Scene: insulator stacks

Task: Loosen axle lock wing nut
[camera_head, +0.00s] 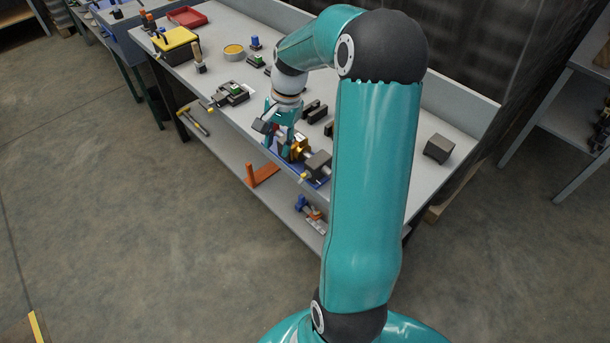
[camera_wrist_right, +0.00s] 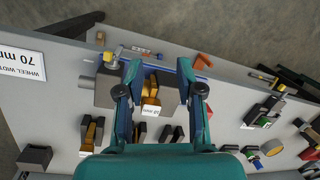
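My right gripper (camera_head: 281,137) is over the front edge of the workbench, at a fixture with a brass-coloured part (camera_head: 300,147) and a dark grey block (camera_head: 318,164) on a blue base. In the right wrist view the gripper (camera_wrist_right: 160,72) has its two fingers spread wide, with the brass-coloured part (camera_wrist_right: 150,90) between them. No contact with it can be made out. The grey block (camera_wrist_right: 105,88) lies just left of the fingers. I cannot pick out the wing nut for certain; it is too small or hidden. My left gripper is not in view.
The grey workbench (camera_head: 415,152) holds several dark blocks behind the fixture and a small clamp device (camera_head: 232,93) to the left. A yellow-topped box (camera_head: 176,40), a red tray (camera_head: 187,16) and a round yellow tin (camera_head: 234,52) stand farther left. A dark block (camera_head: 438,148) sits right.

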